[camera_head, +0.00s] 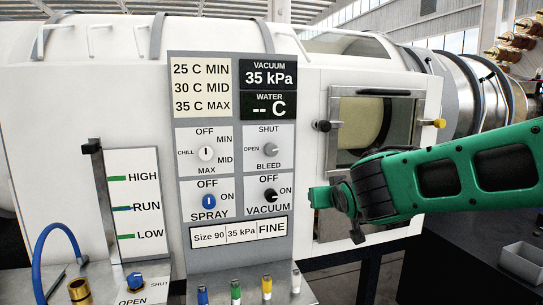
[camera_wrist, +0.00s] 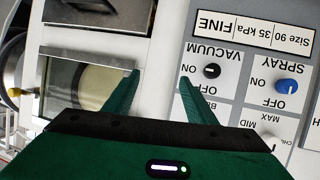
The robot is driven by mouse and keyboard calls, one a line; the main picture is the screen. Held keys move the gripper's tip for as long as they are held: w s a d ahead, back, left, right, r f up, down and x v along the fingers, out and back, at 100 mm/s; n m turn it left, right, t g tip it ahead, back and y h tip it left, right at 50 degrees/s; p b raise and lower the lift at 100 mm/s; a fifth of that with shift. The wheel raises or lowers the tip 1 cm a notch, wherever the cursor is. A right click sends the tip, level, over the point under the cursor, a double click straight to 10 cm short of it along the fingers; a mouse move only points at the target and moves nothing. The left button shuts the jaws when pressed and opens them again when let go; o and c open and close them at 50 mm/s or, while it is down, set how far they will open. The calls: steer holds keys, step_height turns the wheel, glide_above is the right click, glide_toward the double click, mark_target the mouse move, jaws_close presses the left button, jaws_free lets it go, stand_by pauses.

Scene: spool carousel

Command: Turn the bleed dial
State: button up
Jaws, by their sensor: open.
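The bleed dial (camera_head: 270,150) is a small grey knob on the grey control panel (camera_head: 235,240), with SHUT above it and OPEN at its left. Its pointer is too small to read surely. My gripper (camera_head: 318,198) is right of and below the dial in the head view, apart from it, near the lower left of the window. In the upside-down wrist view my gripper (camera_wrist: 161,78) is open and empty, its green fingers spread beside the black vacuum dial (camera_wrist: 211,71). The bleed dial does not show there; my gripper covers that part of the panel.
The black vacuum knob (camera_head: 270,196) sits just below the bleed dial, the blue spray knob (camera_head: 208,202) and white chill knob (camera_head: 206,153) to the left. The vacuum display (camera_head: 269,78) reads 35 kPa.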

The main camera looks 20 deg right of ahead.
mark_target(272, 151)
steer(key=w+a+r+n+t+y, duration=0.2)
steer(key=w+a+r+t, duration=0.25)
steer(key=a+r, duration=0.55)
steer(key=w, duration=1)
steer(key=shift+w+a+f, duration=0.25)
steer(key=shift+f, duration=0.05)
steer(key=c, duration=1)
